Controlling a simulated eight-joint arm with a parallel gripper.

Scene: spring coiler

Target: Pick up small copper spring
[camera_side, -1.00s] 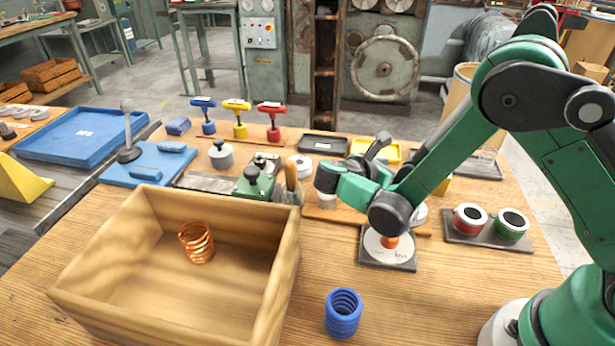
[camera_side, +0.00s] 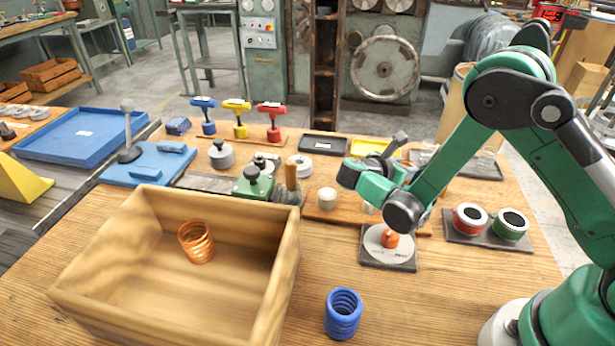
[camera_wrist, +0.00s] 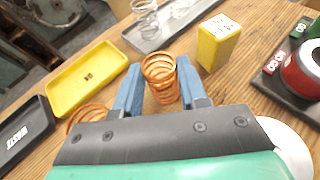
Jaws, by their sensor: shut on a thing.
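A small copper spring (camera_wrist: 161,80) stands between the two blue fingers of my gripper (camera_wrist: 158,68) in the wrist view. The fingers are shut on its sides. In the side view my gripper is behind the green wrist, so its fingertips and the held spring are hidden. A second copper spring (camera_wrist: 88,118) lies left of the fingers in the wrist view, partly covered by the gripper body. Another copper spring (camera_side: 196,242) stands in the wooden box (camera_side: 285,262) in the side view.
A blue spring (camera_side: 343,313) stands at the front of the bench. A yellow tray (camera_wrist: 88,76), a black WASTE tray (camera_wrist: 22,130) and a yellow block (camera_wrist: 218,42) surround the gripper. A grey tray (camera_wrist: 150,42) with silver springs lies beyond. Round-topped dial (camera_side: 375,262) and red roll (camera_side: 467,218) are nearby.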

